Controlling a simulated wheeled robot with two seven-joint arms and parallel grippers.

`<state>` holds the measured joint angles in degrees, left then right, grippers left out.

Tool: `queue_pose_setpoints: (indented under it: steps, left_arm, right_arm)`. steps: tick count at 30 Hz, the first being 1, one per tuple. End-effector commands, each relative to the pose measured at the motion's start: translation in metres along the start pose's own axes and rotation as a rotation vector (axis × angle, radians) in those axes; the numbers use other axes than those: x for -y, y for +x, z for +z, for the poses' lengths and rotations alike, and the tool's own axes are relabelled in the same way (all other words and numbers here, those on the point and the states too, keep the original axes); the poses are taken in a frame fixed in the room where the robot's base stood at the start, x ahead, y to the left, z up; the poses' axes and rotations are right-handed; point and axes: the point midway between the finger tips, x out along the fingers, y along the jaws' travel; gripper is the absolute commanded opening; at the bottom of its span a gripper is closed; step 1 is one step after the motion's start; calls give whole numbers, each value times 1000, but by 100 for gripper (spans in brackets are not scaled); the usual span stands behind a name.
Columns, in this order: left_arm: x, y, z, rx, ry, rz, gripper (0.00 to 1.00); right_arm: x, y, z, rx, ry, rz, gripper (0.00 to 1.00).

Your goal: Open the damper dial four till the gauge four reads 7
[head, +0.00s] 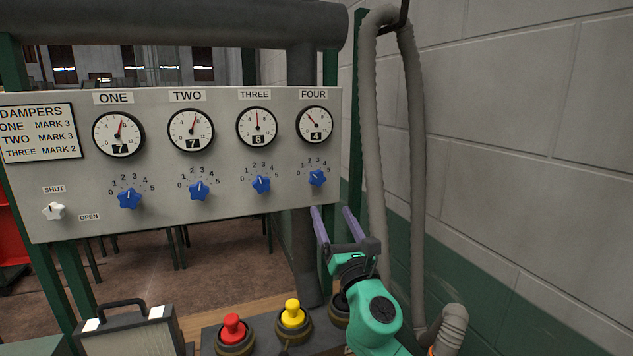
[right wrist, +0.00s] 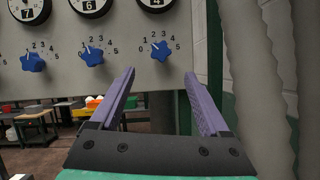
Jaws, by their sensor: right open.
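Gauge four (head: 315,125) is at the right end of the grey panel and shows 4 in its window. Its blue damper dial (head: 317,178) sits below it, with a white mark pointing up and left; the exact number is hard to tell. Dial four also shows in the right wrist view (right wrist: 161,51), ahead of and between my fingertips. My right gripper (head: 333,211) is open and empty, its purple fingers just below dial four and apart from it. In the right wrist view gauge four (right wrist: 157,4) is mostly cut off. My left gripper is not in view.
Blue dials one (head: 129,198), two (head: 199,190) and three (head: 261,184) sit to the left; their gauges show 7, 7 and 6. A white shut/open knob (head: 54,211) is at lower left. A ribbed grey hose (head: 418,150) hangs at the right before the block wall.

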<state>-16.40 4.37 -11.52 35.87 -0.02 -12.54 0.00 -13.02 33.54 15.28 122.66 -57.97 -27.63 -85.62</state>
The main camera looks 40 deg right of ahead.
Motion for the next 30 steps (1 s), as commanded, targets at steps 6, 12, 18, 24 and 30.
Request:
queue_pose_setpoints:
  steps: [6, 12, 18, 24, 30]
  left_arm:
    - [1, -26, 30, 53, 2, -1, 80]
    - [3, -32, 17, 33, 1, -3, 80]
    - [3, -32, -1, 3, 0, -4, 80]
    - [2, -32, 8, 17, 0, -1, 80]
    - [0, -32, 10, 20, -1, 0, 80]
  right_arm:
    - [0, 62, 6, 1, 5, -3, 80]
    - [1, 104, 2, -1, 7, -4, 80]
    - [0, 116, -1, -3, 7, -1, 80]
    - [0, 116, -1, -3, 7, -1, 68]
    - [0, 116, -1, -4, 7, -2, 0]
